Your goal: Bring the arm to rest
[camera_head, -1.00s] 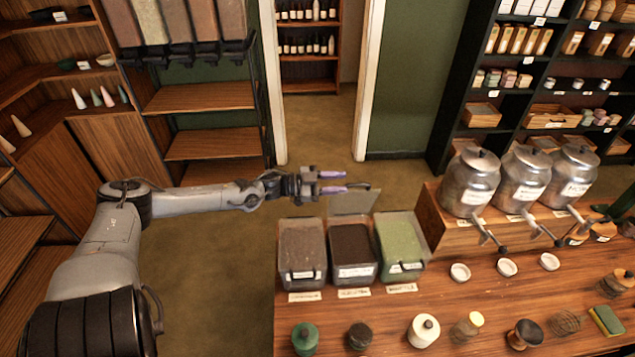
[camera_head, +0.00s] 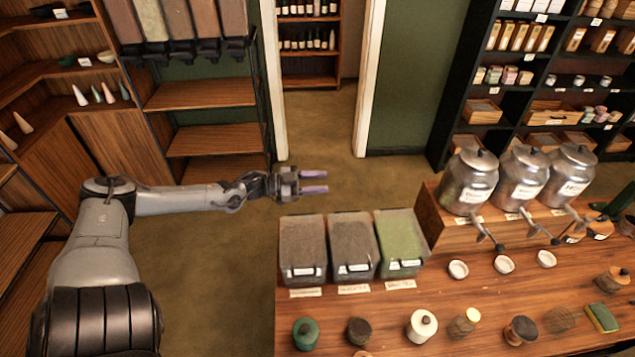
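My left arm comes in from the left in the head view. Its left gripper (camera_head: 315,182) has two purple fingers, parallel and apart, pointing right. It is open, with nothing between the fingers. It hangs over the floor (camera_head: 230,260), behind the back edge of the wooden counter (camera_head: 450,315) and beyond the bins. My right gripper is not in view.
A brown bin (camera_head: 303,248), a dark bin (camera_head: 351,245) and a green bin (camera_head: 400,240) stand side by side on the counter. Metal canisters (camera_head: 470,182) stand on a raised wooden box at right. Small jars (camera_head: 422,326) line the front. Open floor lies left.

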